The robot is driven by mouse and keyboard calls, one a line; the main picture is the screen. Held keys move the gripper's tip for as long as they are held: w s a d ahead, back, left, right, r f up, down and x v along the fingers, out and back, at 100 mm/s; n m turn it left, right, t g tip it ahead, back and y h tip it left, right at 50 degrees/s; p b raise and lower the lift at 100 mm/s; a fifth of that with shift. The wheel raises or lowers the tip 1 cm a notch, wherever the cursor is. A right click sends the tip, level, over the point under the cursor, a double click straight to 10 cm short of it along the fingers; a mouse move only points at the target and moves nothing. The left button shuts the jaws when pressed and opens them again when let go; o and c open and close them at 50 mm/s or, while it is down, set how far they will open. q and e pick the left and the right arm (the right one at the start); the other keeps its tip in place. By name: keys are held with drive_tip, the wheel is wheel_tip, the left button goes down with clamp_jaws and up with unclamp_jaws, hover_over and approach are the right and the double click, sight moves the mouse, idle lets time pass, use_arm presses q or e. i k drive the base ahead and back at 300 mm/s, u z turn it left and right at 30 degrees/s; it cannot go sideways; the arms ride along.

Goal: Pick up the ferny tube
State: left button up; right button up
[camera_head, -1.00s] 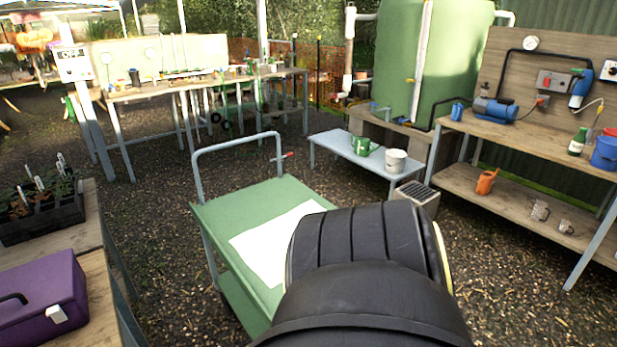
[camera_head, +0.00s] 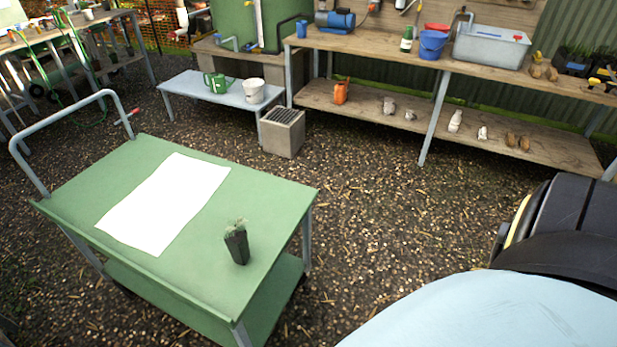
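A small dark tube with a tuft of pale green, fine foliage (camera_head: 237,243) stands on the near right part of the green trolley top (camera_head: 270,190). It leans slightly in the picture and nothing touches it. A white sheet (camera_head: 165,203) lies flat on the same top, to the left of the tube and apart from it. A black and pale blue part of my own body fills the lower right corner. Neither of my grippers shows in the head view.
A low grey-blue bench (camera_head: 205,88) holds a green watering can (camera_head: 216,83) and a white bucket (camera_head: 253,90). A long wooden workbench (camera_head: 430,57) with a lower shelf runs along the back right. Open gravel (camera_head: 380,200) lies right of the trolley.

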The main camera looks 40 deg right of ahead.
sight(237, 240)
drive_tip(key=z, duration=0.2)
drive_tip(key=k, duration=1.25)
drive_tip(key=z, duration=0.5)
drive_tip(key=i, duration=1.45)
drive_tip(key=u, duration=0.3)
